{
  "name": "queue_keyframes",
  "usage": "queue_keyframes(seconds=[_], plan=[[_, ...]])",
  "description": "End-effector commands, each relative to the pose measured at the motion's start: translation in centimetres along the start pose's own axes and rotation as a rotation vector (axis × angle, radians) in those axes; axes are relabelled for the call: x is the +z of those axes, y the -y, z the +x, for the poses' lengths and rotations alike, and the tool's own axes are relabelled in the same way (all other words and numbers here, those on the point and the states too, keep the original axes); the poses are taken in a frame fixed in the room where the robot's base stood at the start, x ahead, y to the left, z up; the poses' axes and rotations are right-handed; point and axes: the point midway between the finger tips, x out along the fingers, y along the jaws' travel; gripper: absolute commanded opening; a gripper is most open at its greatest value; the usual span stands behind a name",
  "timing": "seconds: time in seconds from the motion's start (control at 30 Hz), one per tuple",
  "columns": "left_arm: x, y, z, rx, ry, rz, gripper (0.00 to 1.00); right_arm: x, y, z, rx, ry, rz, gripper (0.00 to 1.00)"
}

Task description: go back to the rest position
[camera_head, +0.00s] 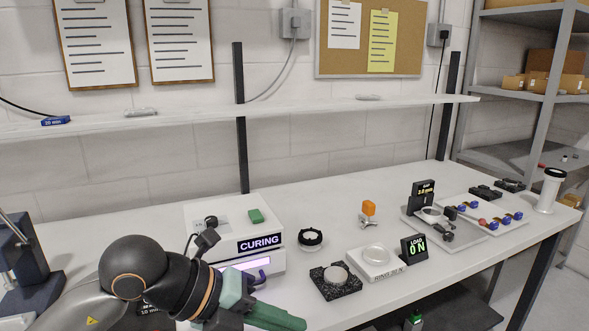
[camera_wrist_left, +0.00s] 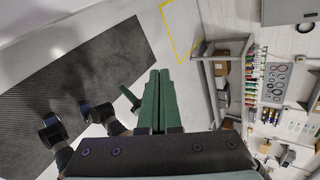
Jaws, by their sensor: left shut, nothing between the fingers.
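My left gripper (camera_head: 302,324) comes in at the lower left of the head view, over the front of the bench (camera_head: 330,256). Its green fingers are shut with nothing between them. In the left wrist view the same fingers (camera_wrist_left: 157,74) lie side by side and point away over the floor. Dark arm parts and a small green piece, which looks like a finger of my right gripper (camera_wrist_left: 129,96), show left of them. I cannot tell whether that gripper is open or shut. The right arm does not show in the head view.
A white CURING box (camera_head: 235,235) stands close behind my left gripper. A black granite block (camera_head: 336,282), a white scale-like pad (camera_head: 376,262), a LOAD display (camera_head: 414,249) and a tray (camera_head: 450,232) are to the right. A wall shelf (camera_head: 290,110) runs above the bench.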

Motion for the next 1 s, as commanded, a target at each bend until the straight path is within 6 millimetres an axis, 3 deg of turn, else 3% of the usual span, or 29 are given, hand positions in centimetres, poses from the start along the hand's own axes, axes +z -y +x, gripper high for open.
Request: queue_keyframes(seconds=[0.1, 0.23, 0.37, 0.47, 0.57, 0.67, 0.73, 0.87, 1.0], plan=[[-3.5, 2.2, 1.6, -0.241, -0.177, -0.072, 0.0, -0.5, 0.0, -0.2, 0.0, -0.004, 0.0, 0.0], [-5.4, 4.9, 1.4, -0.562, -0.294, -0.215, 0.0, -0.6, 0.0, -0.5, 0.0, -0.002, 0.0, 0.0], [-4.1, 5.9, 0.0, -0.869, -0.301, -0.434, 0.0, -0.7, 0.1, -0.7, 0.0, -0.001, 0.0, 0.0], [-1.6, 4.5, -0.8, -1.065, -0.232, -0.649, 0.0, -0.9, 0.1, -0.9, 0.0, 0.0, 0.0, 0.0], [1.1, 0.9, -0.9, -1.207, -0.108, -0.895, 0.0, -0.9, 0.1, -1.1, 0.0, 0.002, 0.001, 0.0], [3.2, -5.0, -0.1, -1.278, 0.059, -1.169, 0.0, -1.1, 0.1, -1.2, 0.0, 0.003, 0.001, 0.0], [3.5, -10.0, 1.0, -1.28, 0.19, -1.369, 0.0, -1.2, 0.1, -1.3, 0.0, 0.003, 0.001, 0.0], [1.5, -19.5, 3.6, -1.191, 0.416, -1.703, 0.0, -1.4, 0.1, -1.5, 0.0, 0.003, 0.001, 0.0], [-3.9, -28.2, 6.2, -1.006, 0.609, -2.01, 0.0, -1.5, 0.1, -1.6, 0.0, 0.003, 0.001, 0.0]])
